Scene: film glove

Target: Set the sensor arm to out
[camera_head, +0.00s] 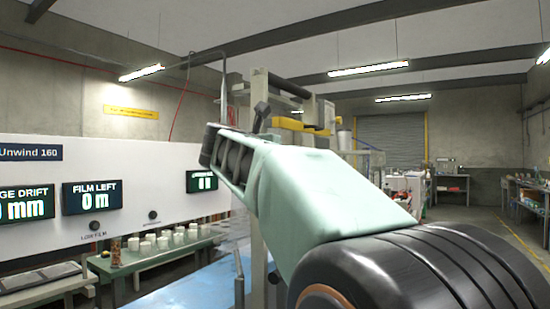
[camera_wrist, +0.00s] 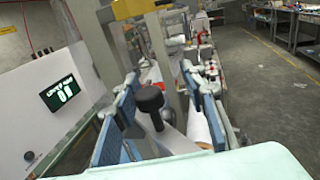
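A black knob on a stem also shows just beyond my gripper in the head view (camera_head: 262,108). My gripper (camera_wrist: 160,85) is open, with blue-padded fingers on both sides of the knob and a gap on each side. I see no clear contact. The lower stem is partly hidden.
A white panel (camera_head: 125,165) with lit displays stands at the left. A bench (camera_head: 165,255) with several white cups is below it. Yellow-and-grey machine framing (camera_head: 290,123) rises close behind my gripper. Open floor (camera_head: 465,222) lies at the right.

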